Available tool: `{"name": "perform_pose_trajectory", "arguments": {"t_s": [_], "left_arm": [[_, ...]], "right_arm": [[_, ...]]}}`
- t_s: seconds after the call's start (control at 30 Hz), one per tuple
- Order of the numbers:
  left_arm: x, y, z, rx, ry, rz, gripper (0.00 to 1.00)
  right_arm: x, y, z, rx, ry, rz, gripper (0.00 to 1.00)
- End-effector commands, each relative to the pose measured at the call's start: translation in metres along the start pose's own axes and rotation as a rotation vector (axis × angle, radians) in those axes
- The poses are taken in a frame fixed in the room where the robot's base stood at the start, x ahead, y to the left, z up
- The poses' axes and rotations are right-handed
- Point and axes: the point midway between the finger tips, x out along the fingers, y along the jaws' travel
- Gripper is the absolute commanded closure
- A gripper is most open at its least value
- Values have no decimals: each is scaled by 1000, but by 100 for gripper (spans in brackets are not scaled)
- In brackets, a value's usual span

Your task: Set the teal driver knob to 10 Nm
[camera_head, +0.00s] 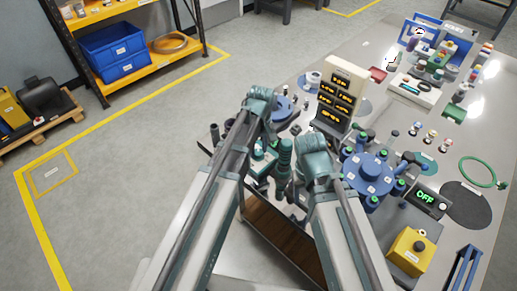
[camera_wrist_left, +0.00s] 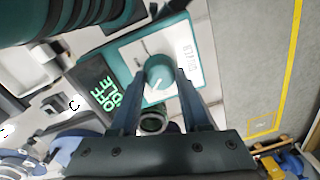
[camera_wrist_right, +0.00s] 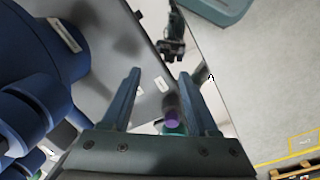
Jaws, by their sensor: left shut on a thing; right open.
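The teal driver knob (camera_wrist_left: 158,72), round with a pale pointer line, sits on a white plate with a teal surround. My left gripper (camera_wrist_left: 160,80) is shut on the knob, one finger on each side. A small printed scale label (camera_wrist_left: 187,52) is beside the knob; its numbers are too small to read. A dark display (camera_wrist_left: 100,88) next to it shows green text, "OFF" and "IDLE". In the head view my arms largely hide the knob. My right gripper (camera_wrist_right: 160,80) is open, with nothing between its fingertips; a purple-topped teal piece (camera_wrist_right: 172,120) shows lower down, behind the fingers.
A ribbed teal cylinder (camera_head: 285,155) stands close to my left gripper. A blue round fixture (camera_head: 370,172) is to the right, near a display reading OFF (camera_head: 427,201) and a yellow button box (camera_head: 409,251). A lit sign tower (camera_head: 341,92) stands behind.

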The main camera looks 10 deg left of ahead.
Motion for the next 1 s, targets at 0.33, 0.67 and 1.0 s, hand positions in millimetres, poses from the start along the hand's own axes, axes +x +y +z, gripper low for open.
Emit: {"name": "perform_pose_trajectory", "arguments": {"t_s": [0.33,0.67,1.0], "left_arm": [[0,0,0,125,6,0,100],[0,0,1,387,18,0,100],[0,0,1,600,27,0,100]], "right_arm": [[0,0,0,0,0,0,40],[0,0,0,0,0,0,40],[0,0,0,0,0,0,40]]}}
